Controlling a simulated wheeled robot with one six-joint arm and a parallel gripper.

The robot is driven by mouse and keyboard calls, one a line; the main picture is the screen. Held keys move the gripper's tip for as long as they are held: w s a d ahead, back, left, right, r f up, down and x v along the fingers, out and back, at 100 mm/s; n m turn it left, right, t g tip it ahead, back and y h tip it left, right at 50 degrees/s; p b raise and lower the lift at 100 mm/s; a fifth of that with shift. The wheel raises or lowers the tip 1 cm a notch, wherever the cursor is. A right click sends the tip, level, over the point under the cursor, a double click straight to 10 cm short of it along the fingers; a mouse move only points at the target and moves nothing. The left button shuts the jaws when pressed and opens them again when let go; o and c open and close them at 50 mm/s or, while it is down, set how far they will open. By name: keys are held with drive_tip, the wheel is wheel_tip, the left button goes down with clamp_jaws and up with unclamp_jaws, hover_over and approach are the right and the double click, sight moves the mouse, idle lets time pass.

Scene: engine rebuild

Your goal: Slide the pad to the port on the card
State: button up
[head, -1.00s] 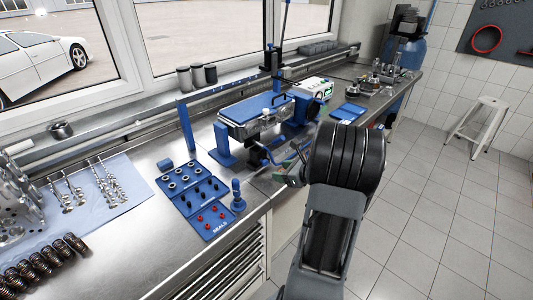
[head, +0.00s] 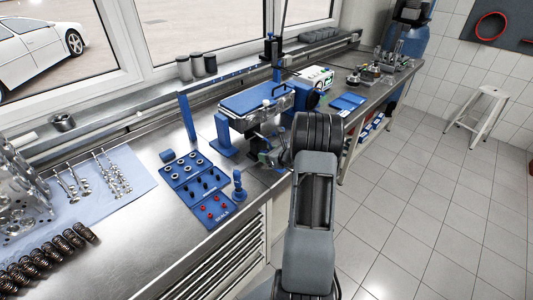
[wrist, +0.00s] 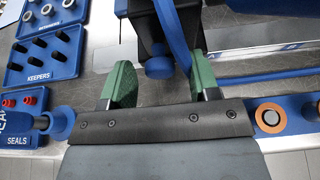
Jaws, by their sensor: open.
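My gripper (wrist: 160,84) shows green-faced fingers standing apart in the wrist view. A blue round knob (wrist: 159,67) under a dark block shows between the fingertips; I cannot tell whether they touch it. A blue bar (wrist: 174,30) rises past it. In the head view my gripper (head: 269,155) is at the bench's front edge, beside a blue fixture (head: 224,138) holding a metal part under a blue cover (head: 255,98). An orange ring with a pale centre (wrist: 270,117) sits on a blue mount right of my gripper. I cannot clearly identify the pad, port or card.
Blue trays (head: 195,182) of small parts and a blue knobbed stand (head: 239,185) are left of my gripper. Springs and valves lie farther left. A white instrument box (head: 316,77) and a blue tray (head: 347,102) are beyond the fixture.

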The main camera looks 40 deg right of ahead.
drive_tip(key=shift+w+a+f, duration=0.1)
drive_tip(key=shift+w+f, duration=0.05)
drive_tip(key=shift+w, duration=0.2)
clamp_jaws()
idle(0.4)
